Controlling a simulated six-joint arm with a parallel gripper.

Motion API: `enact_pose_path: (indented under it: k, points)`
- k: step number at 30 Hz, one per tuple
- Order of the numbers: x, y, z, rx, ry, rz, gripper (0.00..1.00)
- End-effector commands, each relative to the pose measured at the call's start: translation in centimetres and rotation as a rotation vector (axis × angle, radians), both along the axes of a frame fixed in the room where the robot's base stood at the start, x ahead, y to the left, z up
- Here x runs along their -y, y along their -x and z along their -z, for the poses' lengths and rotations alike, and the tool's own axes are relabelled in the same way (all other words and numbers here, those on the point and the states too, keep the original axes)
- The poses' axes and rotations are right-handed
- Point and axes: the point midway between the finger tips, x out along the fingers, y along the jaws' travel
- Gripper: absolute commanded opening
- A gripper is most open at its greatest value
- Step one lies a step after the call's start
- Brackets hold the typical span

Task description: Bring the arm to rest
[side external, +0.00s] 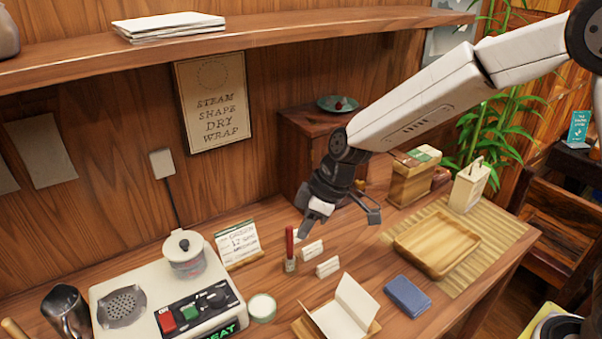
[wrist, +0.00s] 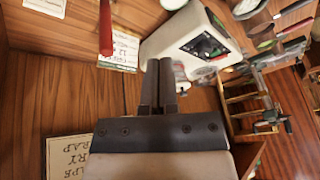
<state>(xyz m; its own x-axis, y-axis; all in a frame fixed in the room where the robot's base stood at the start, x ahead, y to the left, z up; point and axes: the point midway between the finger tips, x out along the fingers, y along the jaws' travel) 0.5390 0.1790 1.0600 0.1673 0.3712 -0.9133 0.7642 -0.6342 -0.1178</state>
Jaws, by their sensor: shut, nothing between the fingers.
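A red-topped stick (side external: 290,248) stands upright on the table close below the fingertips; the red stick also shows in the wrist view (wrist: 105,28). I cannot tell the exact gap between them.
A steamer unit (side external: 140,310) with a lidded glass pot (side external: 184,255) stands left. Small white cards (side external: 327,267), a folded paper (side external: 345,310), a blue block (side external: 407,296) and a wooden tray (side external: 436,243) lie around and right. A cabinet (side external: 298,150) stands behind.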

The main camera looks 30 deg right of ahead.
Motion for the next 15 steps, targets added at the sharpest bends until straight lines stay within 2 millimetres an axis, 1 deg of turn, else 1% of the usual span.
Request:
enact_pose_path:
  k: [1,6,12,15]
  points:
    - [1.7,0.8,0.1,-0.014,0.022,0.061,0.0]
    - [6.8,3.7,0.7,-0.058,0.087,0.274,0.0]
    - [12.1,7.8,1.4,-0.09,0.145,0.515,0.0]
    - [14.2,10.0,1.7,-0.099,0.164,0.628,0.0]
